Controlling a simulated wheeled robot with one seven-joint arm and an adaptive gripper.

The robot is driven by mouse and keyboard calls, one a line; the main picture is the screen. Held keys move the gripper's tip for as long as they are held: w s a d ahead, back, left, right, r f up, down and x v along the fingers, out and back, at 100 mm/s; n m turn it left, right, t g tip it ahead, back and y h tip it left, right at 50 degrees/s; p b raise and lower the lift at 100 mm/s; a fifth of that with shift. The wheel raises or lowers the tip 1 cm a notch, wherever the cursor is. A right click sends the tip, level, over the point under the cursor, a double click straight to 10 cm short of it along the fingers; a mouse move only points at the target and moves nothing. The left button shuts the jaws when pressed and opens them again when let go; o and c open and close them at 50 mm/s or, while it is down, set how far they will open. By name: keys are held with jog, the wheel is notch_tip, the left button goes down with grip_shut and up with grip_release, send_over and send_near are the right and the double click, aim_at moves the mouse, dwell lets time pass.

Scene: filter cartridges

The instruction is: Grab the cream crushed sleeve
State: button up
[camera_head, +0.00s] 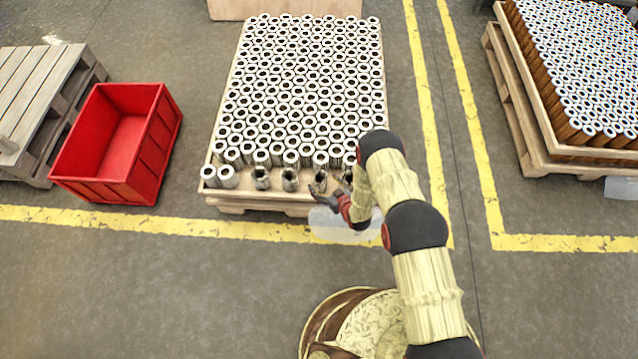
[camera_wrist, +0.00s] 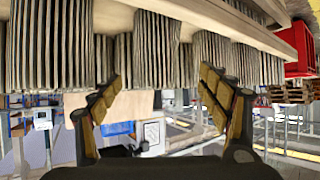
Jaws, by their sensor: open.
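Several pleated sleeves with dark, uneven tops stand at the front edge of the pallet in the head view. One of them (camera_head: 318,183), pale and dented-looking, is just left of my gripper (camera_head: 338,199); the picture is too small to be sure that it is the cream crushed sleeve. In the wrist view, which looks upside down, my gripper (camera_wrist: 160,100) is open with nothing between its fingertips. A pleated sleeve (camera_wrist: 155,48) shows beyond and between the fingers, with others on both sides. My arm hides part of the pallet's front right corner.
The wooden pallet (camera_head: 262,205) is packed with white-topped sleeves behind the front row. Another loaded pallet (camera_head: 535,150) is at right. Yellow-lined floor (camera_head: 180,270) is free in front.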

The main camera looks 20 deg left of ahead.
aim_at(319, 179)
jog(key=b+x, duration=0.2)
jog(key=x, duration=0.3)
jog(key=shift+s+f+b, duration=0.1)
jog(key=shift+f+b, duration=0.1)
jog(key=shift+b, duration=0.15)
jog(key=c, duration=1.1)
jog(key=shift+r, duration=0.15)
jog(key=shift+c, duration=0.7)
